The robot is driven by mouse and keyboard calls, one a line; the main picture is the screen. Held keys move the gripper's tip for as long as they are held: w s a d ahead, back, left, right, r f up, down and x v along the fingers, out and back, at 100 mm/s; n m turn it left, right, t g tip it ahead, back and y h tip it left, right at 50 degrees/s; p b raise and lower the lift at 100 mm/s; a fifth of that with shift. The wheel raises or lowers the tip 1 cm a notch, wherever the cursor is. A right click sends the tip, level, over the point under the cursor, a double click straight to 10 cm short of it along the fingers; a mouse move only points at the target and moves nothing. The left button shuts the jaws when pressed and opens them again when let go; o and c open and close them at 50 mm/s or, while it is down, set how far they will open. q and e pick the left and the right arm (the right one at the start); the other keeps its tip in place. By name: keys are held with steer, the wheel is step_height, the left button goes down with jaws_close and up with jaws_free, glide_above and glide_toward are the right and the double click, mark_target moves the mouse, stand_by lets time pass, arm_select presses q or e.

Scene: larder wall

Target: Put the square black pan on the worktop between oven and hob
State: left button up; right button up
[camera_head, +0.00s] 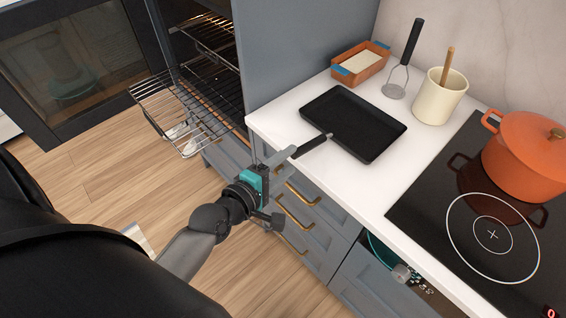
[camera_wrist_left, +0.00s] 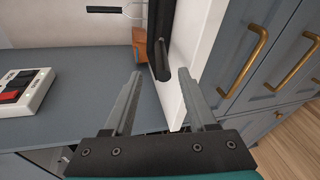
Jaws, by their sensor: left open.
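The square black pan (camera_head: 353,122) rests flat on the white worktop (camera_head: 285,122), between the oven cabinet and the hob. Its handle (camera_head: 311,147) points toward the front left, out over the worktop's edge. My left gripper (camera_head: 283,186) is open and empty, in front of the worktop close to the handle's end. In the left wrist view, the pan (camera_wrist_left: 158,25) shows edge-on at the top. Its handle end lies ahead of the two open fingers (camera_wrist_left: 160,88), roughly between them, apparently not gripped. My right gripper is not in view.
The black hob (camera_head: 440,200) with an orange pot (camera_head: 528,155) is at the right. A terracotta box (camera_head: 360,63), a masher (camera_head: 405,60) and a cream crock (camera_head: 440,96) stand behind the pan. An oven rack (camera_head: 185,110) sticks out at the left. Drawers with brass handles (camera_head: 295,217) are below.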

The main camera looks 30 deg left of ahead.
arm_select(q)
steer(key=shift+s+a+r, duration=0.1)
steer(key=shift+s+r, duration=0.05)
steer(key=shift+s, duration=0.4)
steer(key=s+f+m+g+y, duration=0.1)
steer(key=s+f+m+g, duration=0.3)
steer(key=f, duration=0.9)
steer(key=s+f+m+g, duration=0.3)
steer(key=s+f+m, duration=0.25)
steer(key=f, duration=0.75)
steer(key=s+f+m+g, duration=0.3)
steer(key=s+f+m, duration=0.2)
steer(key=s, duration=0.7)
steer(key=s+f+m+g+y, duration=0.1)
steer(key=s+f+m+g, duration=0.2)
steer(key=s+f+m, duration=0.3)
steer(key=s+f, duration=0.3)
steer(key=s, duration=0.2)
steer(key=shift+s+g+y, duration=0.3)
steer(key=shift+s+g, duration=0.1)
steer(key=shift+f, duration=0.15)
step_height(320, 180, down, 5)
steer(key=b, duration=0.5)
